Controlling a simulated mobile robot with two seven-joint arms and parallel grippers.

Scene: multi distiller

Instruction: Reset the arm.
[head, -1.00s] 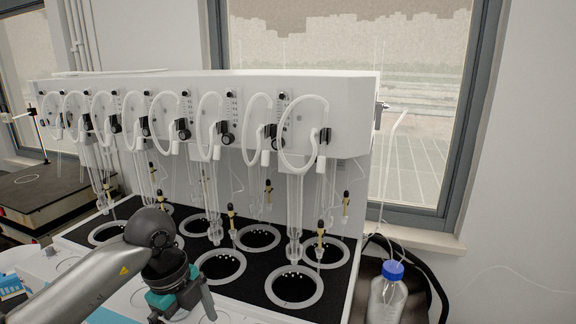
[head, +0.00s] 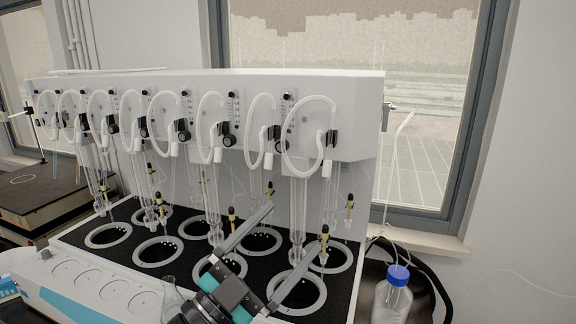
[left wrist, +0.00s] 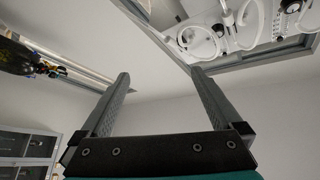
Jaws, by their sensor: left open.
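My left gripper (head: 272,248) shows at the bottom middle of the head view. Its two grey fingers are spread wide apart with nothing between them. They stand in front of the front row of wells on the right half of the distiller (head: 330,235). In the left wrist view the two fingers of the left gripper (left wrist: 162,90) also show apart and empty, against ceiling and wall. The distiller also shows upside down at the top right of that view (left wrist: 205,35). My right gripper is in no view.
White tubes and glass condensers (head: 298,215) hang over several ringed wells. A blue-capped bottle (head: 391,300) stands at the right. A clear glass vessel (head: 172,296) is partly hidden beside my left wrist. A white panel with round places (head: 92,282) lies at the front left.

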